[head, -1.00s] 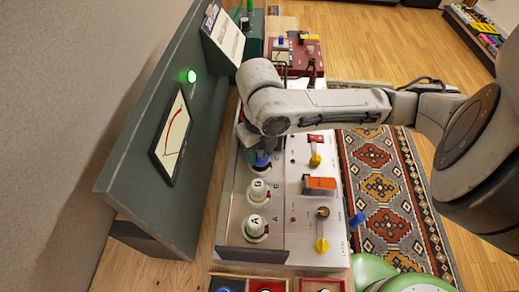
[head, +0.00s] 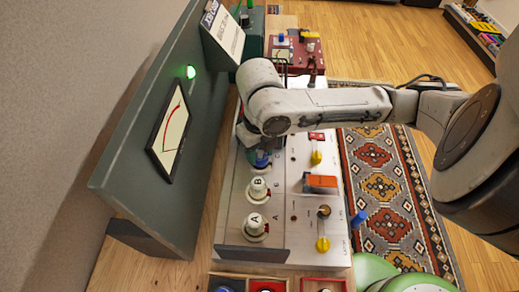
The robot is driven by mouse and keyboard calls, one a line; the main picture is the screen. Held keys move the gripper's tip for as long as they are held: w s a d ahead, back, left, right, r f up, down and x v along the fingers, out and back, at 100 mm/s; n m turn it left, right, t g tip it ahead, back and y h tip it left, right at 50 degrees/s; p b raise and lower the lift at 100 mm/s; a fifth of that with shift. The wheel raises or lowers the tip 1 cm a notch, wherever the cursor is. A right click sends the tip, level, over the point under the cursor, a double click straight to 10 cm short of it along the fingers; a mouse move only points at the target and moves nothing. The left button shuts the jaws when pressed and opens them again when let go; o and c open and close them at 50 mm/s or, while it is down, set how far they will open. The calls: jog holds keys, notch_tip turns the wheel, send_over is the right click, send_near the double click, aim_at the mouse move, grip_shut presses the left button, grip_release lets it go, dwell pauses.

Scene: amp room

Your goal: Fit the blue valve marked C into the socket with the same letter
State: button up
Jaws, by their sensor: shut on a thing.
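My gripper (head: 252,138) points down over the far part of the amp's silver panel (head: 272,205), at the left row of sockets. It is shut on the blue valve (head: 262,159), whose blue part shows just below the fingers. My arm hides the valve's top, its letter and the socket under it, so I cannot tell whether it is seated. White valves marked B (head: 257,190) and A (head: 256,226) stand upright in the same row, nearer me.
A green meter board (head: 150,130) with a lit green lamp (head: 190,72) stands close on the left. An orange switch (head: 320,182) and yellow knobs (head: 322,244) rise from the panel's right side. Small trays (head: 250,276) lie at the near edge.

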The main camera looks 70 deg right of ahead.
jog(key=shift+f, duration=0.25)
jog(key=o, duration=1.2)
jog(key=shift+c, duration=0.2)
notch_tip(320, 180, up, 11)
jog(key=shift+f+p, duration=0.1)
jog(key=shift+p, duration=1)
